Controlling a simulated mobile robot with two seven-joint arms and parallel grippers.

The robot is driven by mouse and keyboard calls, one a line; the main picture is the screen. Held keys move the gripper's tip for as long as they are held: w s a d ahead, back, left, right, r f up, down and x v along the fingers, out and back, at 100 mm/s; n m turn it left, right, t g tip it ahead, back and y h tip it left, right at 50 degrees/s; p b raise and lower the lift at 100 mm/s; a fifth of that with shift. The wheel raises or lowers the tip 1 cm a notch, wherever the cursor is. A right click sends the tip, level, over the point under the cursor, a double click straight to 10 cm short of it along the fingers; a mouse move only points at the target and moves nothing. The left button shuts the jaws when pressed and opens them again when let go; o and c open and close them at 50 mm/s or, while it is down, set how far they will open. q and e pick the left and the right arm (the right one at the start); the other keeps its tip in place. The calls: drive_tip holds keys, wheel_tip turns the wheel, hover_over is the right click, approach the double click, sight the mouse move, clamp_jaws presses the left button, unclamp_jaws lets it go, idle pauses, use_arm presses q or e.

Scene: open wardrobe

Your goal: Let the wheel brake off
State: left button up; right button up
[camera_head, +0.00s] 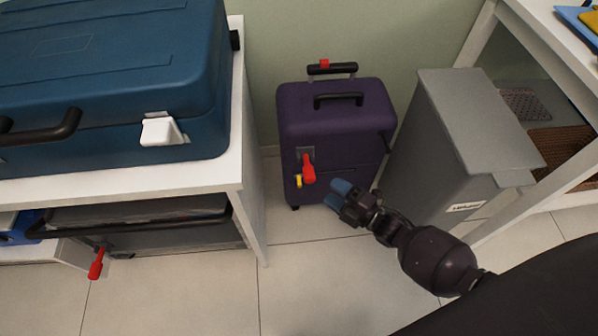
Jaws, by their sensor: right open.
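A purple suitcase (339,125) stands upright on the tiled floor against the wall. A red lever (308,169) hangs on the left of its front face, with a small yellow piece (298,181) beside it. I cannot tell for certain how the lever is set. A wheel (295,207) shows at its lower left corner. My right gripper (338,190) has blue fingertips and is open and empty. It is in front of the suitcase, to the right of and slightly below the red lever, apart from it. My left gripper is not in view.
A grey lidded bin (440,150) stands close to the right of the suitcase. A blue case (110,85) lies on a white shelf unit (215,175) at left. A dark case with another red lever (97,264) sits below. The floor in front is clear.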

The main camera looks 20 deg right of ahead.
sight(305, 171)
drive_tip(key=b+x, duration=0.1)
drive_tip(key=x, duration=0.7)
drive_tip(key=shift+w+a+b, duration=0.2)
drive_tip(key=shift+w+b, duration=0.1)
drive_tip(key=shift+b, duration=0.05)
drive_tip(key=shift+w+a, duration=0.3)
drive_tip(key=shift+w, duration=0.3)
drive_tip(key=shift+r, duration=0.1)
drive_tip(key=shift+c, duration=0.2)
clamp_jaws()
